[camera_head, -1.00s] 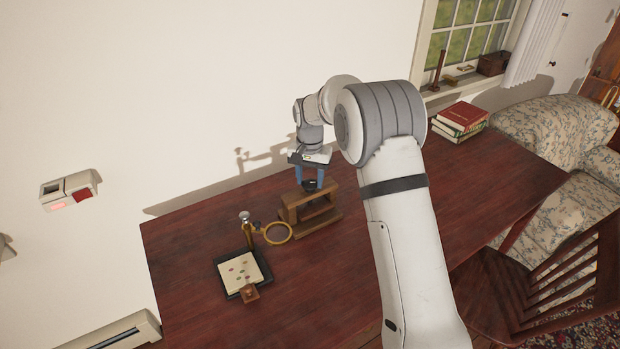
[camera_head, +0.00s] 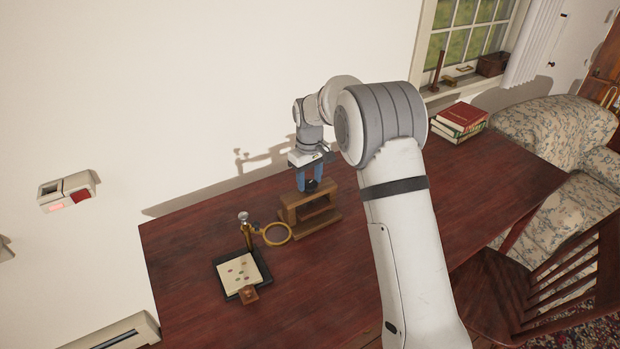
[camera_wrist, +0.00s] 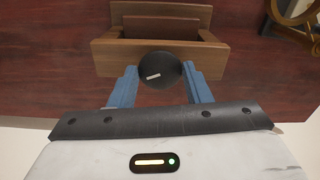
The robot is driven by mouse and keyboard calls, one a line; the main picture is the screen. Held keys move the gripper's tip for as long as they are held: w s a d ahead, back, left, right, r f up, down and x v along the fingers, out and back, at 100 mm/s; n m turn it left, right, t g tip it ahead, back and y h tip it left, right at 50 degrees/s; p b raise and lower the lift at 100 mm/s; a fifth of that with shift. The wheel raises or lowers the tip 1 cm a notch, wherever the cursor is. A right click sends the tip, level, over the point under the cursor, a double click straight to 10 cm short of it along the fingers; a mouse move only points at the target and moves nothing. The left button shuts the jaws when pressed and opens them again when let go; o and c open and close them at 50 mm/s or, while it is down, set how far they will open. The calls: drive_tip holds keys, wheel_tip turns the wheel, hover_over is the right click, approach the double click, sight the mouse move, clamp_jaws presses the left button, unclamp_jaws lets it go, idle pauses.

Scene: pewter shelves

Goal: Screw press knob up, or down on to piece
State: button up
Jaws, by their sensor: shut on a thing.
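The wooden press (camera_head: 318,215) stands on the dark red table near the wall; it also shows at the top of the wrist view (camera_wrist: 130,55). Its round black knob (camera_wrist: 160,70) with a white mark sits between the blue fingers of my gripper (camera_wrist: 160,82). My gripper (camera_head: 310,187) points down over the press and is shut on the knob, one finger at each side. The white mark is slightly tilted, its right end higher. I cannot see any piece under the press plate.
A brass magnifier (camera_head: 277,234) on a stand is left of the press. A dark tray (camera_head: 231,287) with a pale sheet bearing several small spots lies at the front left. Books (camera_head: 459,122) sit at the far right. The table between is clear.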

sight(310, 183)
drive_tip(key=n, duration=0.7)
drive_tip(key=shift+w+r, duration=0.1)
drive_tip(key=n, duration=0.6)
drive_tip(key=shift+n, duration=0.4)
drive_tip(key=o, duration=1)
wheel_tip(310, 183, up, 7)
drive_tip(key=shift+b, duration=0.3)
drive_tip(key=shift+r, duration=0.3)
